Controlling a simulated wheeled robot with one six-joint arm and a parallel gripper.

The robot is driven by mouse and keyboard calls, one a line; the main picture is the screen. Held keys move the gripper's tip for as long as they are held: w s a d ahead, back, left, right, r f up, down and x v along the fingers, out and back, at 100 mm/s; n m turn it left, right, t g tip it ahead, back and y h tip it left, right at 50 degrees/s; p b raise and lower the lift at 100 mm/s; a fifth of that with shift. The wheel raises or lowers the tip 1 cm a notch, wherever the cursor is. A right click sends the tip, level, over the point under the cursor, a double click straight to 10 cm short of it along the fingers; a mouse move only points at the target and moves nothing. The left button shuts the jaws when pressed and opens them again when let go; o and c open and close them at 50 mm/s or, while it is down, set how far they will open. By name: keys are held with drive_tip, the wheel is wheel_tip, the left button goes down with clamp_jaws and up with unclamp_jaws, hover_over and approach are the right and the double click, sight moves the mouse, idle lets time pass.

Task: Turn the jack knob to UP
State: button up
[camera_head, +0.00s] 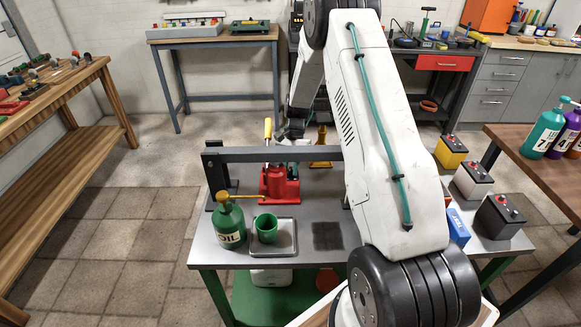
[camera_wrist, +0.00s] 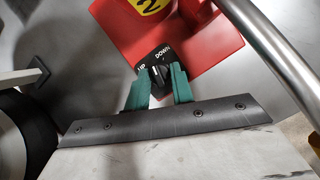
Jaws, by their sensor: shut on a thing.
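The red jack (camera_head: 279,184) stands on the grey-topped workbench, behind the green cup. In the wrist view its red body (camera_wrist: 205,45) fills the upper middle. The black jack knob (camera_wrist: 158,73) sits on a dark plate marked UP on the left and DOWN on the upper right. A light pointer mark on the knob is small, and I cannot tell exactly which word it points at. My gripper (camera_wrist: 161,80) has its two green fingers on either side of the knob and is shut on it. In the head view the gripper is partly hidden beside the jack.
A dark metal bar frame (camera_head: 270,154) crosses the bench near the jack. A green oil can (camera_head: 229,224) and a green cup (camera_head: 266,229) on a tray stand in front. Several batteries (camera_head: 473,181) stand at the right. A metal rod (camera_wrist: 270,55) passes close by the gripper.

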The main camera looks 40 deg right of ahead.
drive_tip(key=n+g+h, duration=0.1)
drive_tip(key=n, duration=0.3)
drive_tip(key=shift+w+a, duration=0.1)
drive_tip(key=o, duration=1)
drive_tip(key=shift+v, duration=3.9)
drive_tip(key=shift+a, duration=0.15)
